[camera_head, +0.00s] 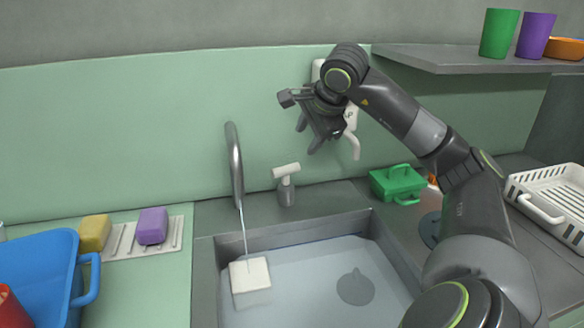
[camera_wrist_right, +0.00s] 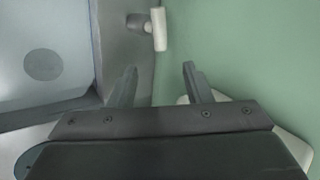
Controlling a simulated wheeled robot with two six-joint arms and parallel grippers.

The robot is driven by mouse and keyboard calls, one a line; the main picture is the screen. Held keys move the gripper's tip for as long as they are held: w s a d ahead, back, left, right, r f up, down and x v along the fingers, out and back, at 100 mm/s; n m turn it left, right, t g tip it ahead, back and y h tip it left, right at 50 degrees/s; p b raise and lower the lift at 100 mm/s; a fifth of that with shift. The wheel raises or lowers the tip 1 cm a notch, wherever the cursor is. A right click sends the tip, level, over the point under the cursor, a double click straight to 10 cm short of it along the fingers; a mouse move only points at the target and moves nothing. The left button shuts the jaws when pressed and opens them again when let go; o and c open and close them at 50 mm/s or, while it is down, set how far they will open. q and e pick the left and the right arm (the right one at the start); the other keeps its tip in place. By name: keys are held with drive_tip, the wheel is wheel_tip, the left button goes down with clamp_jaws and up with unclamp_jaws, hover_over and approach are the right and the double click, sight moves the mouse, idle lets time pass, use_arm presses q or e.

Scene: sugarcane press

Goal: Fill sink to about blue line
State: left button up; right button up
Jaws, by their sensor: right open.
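The sink (camera_head: 228,310) holds clear water, and a dark round drain (camera_head: 356,287) shows through it. A thin stream runs from the metal faucet (camera_head: 235,165) onto a white block (camera_head: 250,275) in the sink's left part. A tap lever with a white handle (camera_head: 286,171) stands right of the faucet; it also shows in the right wrist view (camera_wrist_right: 158,30). My right gripper (camera_head: 308,146) is open and empty, above and right of the lever, near the wall; its fingers also show in the right wrist view (camera_wrist_right: 158,80). My left gripper is not in view.
A white wall-mounted dispenser (camera_head: 352,140) is partly behind my right gripper. A green box (camera_head: 398,184) and a white rack (camera_head: 550,200) stand at right. Yellow (camera_head: 94,233) and purple (camera_head: 152,226) sponges and a blue bin (camera_head: 45,265) are at left. A shelf (camera_head: 450,60) juts out upper right.

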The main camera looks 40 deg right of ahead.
sight(291, 167)
drive_tip(key=x, duration=1.4)
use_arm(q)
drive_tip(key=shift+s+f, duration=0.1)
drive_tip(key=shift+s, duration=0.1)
